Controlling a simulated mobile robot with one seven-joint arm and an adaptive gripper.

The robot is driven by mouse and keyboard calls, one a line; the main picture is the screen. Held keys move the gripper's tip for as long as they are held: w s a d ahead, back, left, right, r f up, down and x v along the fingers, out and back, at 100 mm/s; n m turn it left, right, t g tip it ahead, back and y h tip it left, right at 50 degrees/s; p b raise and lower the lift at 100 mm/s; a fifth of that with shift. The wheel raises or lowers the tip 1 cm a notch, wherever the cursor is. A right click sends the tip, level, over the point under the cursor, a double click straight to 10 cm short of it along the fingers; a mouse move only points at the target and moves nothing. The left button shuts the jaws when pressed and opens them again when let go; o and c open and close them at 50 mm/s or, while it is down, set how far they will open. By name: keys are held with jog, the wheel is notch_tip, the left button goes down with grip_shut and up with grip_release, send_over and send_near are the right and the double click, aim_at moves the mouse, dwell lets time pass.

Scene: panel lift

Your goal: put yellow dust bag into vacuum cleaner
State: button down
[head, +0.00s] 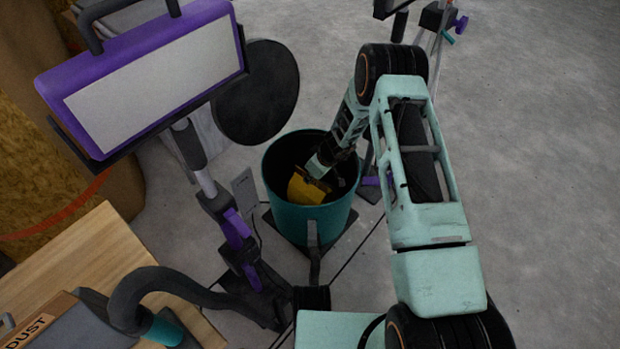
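The vacuum cleaner is a teal round drum (310,222) standing on the floor in the middle of the head view. Its top is open, and a round black lid (262,95) stands raised at its back left. The yellow dust bag (304,191) is inside the drum's mouth, tilted, towards the front left of the dark interior. My gripper (317,176) reaches down into the drum from the upper right and is at the bag's upper edge. The fingers are small and dark, so whether they are shut on the bag is unclear. The bag's underside is hidden.
A purple-framed white panel lamp (155,75) on a stand rises at the left of the drum. A wooden table (85,262) with a black hose (150,285) and a box marked DUST (35,333) is at lower left. Another stand (440,25) is at the top. Floor at right is clear.

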jog(key=shift+f+b, duration=0.25)
jog(key=shift+b, duration=0.25)
jog(key=shift+f+b, duration=0.3)
jog(key=shift+b, duration=0.2)
jog(key=c, duration=2.2)
grip_release()
jog(key=shift+o, duration=0.2)
jog(key=shift+r+p, duration=0.2)
jog(key=shift+p, duration=0.1)
jog(key=shift+r+p, duration=0.6)
jog(key=shift+p, duration=0.2)
jog(key=p+v, duration=0.2)
jog(key=v, duration=0.9)
jog(key=shift+r+p, duration=0.35)
